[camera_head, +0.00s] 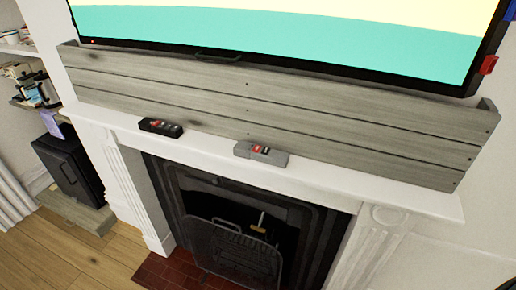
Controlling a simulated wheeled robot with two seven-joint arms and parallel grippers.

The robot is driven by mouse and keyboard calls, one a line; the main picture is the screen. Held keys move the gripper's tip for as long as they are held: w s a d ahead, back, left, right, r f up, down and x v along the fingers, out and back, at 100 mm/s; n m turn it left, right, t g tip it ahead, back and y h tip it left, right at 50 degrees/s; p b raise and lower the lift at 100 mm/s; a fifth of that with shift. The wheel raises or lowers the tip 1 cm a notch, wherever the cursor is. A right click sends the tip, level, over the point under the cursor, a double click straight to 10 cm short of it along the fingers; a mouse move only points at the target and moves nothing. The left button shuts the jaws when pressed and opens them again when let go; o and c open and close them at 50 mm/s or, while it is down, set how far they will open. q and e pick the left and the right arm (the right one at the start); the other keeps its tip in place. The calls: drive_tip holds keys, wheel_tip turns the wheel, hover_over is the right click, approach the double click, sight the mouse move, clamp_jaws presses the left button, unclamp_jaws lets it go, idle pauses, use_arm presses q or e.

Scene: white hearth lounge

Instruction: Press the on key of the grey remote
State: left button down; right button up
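The grey remote (261,153) lies on the white mantel shelf (330,178) above the fireplace, near the middle of the view. It has a red key and a dark key on its top; their markings are too small to read. A black remote (161,127) with a red key and lighter marks lies on the same shelf to its left, apart from it. Neither of my grippers is in the head view.
A grey plank panel (270,112) stands along the back of the mantel, below a large lit screen (300,30). The fireplace with a dark mesh screen (232,250) is below. Shelves with small items (35,90) stand at left. The shelf between the remotes is clear.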

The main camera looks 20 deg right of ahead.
drive_tip(key=shift+s, duration=0.1)
drive_tip(key=shift+a, duration=0.1)
clamp_jaws()
drive_tip(key=shift+d, duration=0.2)
idle(0.9)
drive_tip(key=shift+a, duration=0.25)
